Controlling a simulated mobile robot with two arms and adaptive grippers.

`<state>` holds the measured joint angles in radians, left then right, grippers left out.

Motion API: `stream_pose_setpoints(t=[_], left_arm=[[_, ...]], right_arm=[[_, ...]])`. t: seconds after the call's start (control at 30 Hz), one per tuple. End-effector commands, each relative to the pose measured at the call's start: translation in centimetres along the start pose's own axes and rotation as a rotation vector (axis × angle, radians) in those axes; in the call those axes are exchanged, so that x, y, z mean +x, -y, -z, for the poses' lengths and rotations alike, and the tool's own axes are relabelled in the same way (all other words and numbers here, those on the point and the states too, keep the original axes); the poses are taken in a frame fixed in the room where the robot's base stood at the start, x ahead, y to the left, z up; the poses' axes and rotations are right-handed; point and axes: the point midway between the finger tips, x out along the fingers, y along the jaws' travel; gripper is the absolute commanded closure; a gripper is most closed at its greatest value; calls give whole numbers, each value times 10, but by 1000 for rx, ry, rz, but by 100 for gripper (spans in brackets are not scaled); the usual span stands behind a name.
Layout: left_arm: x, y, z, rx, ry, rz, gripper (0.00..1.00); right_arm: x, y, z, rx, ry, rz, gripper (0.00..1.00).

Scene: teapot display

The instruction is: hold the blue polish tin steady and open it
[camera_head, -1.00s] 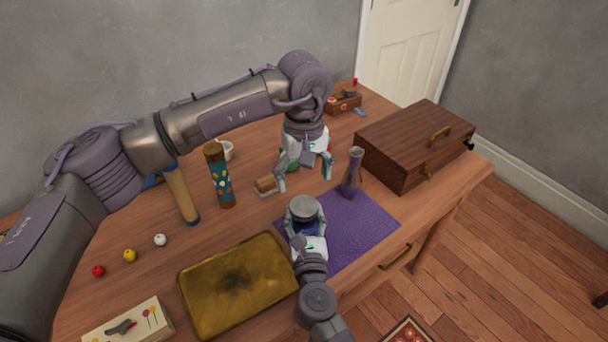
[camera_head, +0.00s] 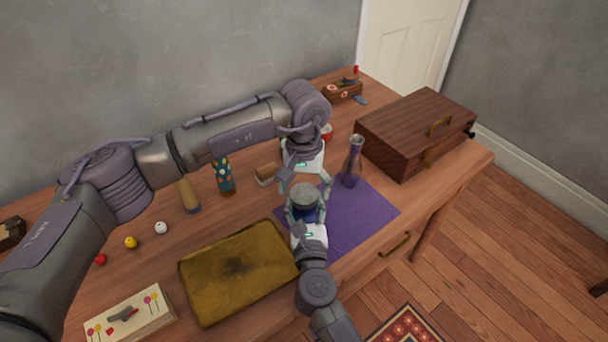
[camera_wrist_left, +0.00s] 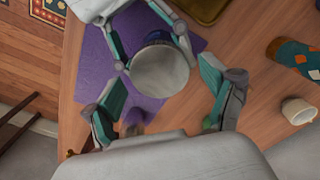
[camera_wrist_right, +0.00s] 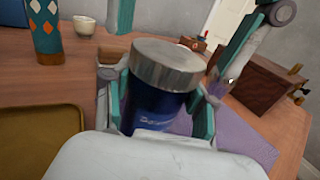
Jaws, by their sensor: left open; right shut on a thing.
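The blue polish tin (camera_wrist_right: 158,97) stands upright on the purple mat (camera_head: 362,215), with its silver lid (camera_wrist_right: 167,62) on top. My right gripper (camera_head: 307,220) is shut on its blue body from the near side, and the right wrist view shows a finger on each side. My left gripper (camera_head: 303,184) comes down from the far side and is open. In the left wrist view the round lid (camera_wrist_left: 160,70) lies in front of and between the spread left fingers (camera_wrist_left: 165,105). I cannot tell whether they touch it.
A glass flask (camera_head: 351,165) stands right of the tin, close to my left gripper. A brown wooden case (camera_head: 415,135) is at the back right. A brass tray (camera_head: 238,272) lies left of the mat.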

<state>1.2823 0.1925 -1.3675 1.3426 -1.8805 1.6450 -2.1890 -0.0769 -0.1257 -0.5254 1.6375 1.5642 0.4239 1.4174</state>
Motion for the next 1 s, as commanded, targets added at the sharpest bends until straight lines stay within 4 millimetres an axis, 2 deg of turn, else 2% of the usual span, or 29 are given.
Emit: stream_pose_setpoints(t=[0.1, 0.37, 0.73, 0.87, 1.0], left_arm=[[6, 0, 0, 0, 0, -1, 16], [8, 0, 0, 0, 0, -1, 16], [7, 0, 0, 0, 0, 0, 76], [7, 0, 0, -22, 0, 0, 78], [7, 0, 0, -200, -1, 0, 78]], right_arm=[[0, 0, 0, 0, 0, 0, 100], [0, 0, 0, 0, 0, 0, 100], [0, 0, 0, 0, 1, 0, 100], [0, 0, 0, 0, 1, 0, 100], [0, 0, 0, 0, 1, 0, 100]])
